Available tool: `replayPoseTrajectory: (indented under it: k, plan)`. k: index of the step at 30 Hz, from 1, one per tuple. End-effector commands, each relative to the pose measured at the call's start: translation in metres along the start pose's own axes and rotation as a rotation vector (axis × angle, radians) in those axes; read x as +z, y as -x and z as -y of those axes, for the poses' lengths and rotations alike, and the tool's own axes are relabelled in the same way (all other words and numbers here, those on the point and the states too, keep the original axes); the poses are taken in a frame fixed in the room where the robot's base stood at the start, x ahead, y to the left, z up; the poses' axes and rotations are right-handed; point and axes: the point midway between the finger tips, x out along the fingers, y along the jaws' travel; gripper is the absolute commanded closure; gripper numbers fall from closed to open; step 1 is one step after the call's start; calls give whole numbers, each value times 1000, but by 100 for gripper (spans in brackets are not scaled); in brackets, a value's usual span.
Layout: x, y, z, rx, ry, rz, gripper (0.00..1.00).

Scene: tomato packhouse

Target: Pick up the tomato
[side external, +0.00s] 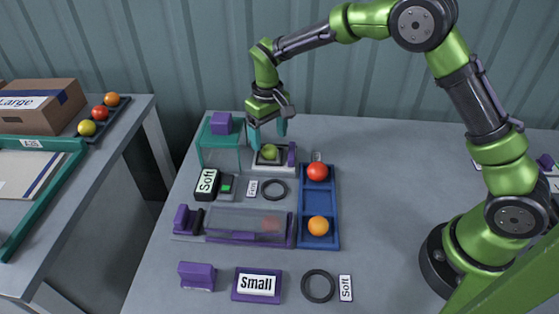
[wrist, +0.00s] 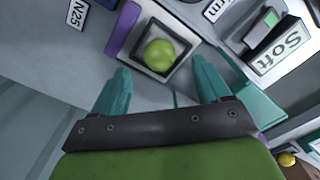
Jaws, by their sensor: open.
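A green tomato (side external: 269,152) sits in a small dark-lined square holder (side external: 262,165) towards the back of the table. It also shows in the wrist view (wrist: 159,54), inside the holder's pale rim. My gripper (side external: 268,138) is open and empty, with its teal fingers pointing down close above the holder. In the wrist view my gripper (wrist: 161,68) has its fingers spread wide, with the tomato ahead and between them. A red tomato (side external: 317,171) and an orange tomato (side external: 318,225) lie in a blue tray (side external: 319,200) to the right and nearer the front.
A teal stand (side external: 220,148) with a purple block (side external: 221,123) is close left of my gripper. A "Soft" box (side external: 206,183), black ring (side external: 274,190) and clear-topped purple fixture (side external: 240,223) are in front. The table right of the blue tray is largely clear.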

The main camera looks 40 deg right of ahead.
Motion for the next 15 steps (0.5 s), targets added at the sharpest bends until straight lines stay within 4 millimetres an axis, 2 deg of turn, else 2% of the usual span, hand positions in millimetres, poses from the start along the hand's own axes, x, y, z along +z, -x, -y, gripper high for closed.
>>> replayPoseTrajectory:
  k: [3,6,15]
  plan:
    - [2,-21,0,1,0,4,24]
    - [1,-32,0,0,0,2,24]
    - [1,-36,0,0,-1,0,24]
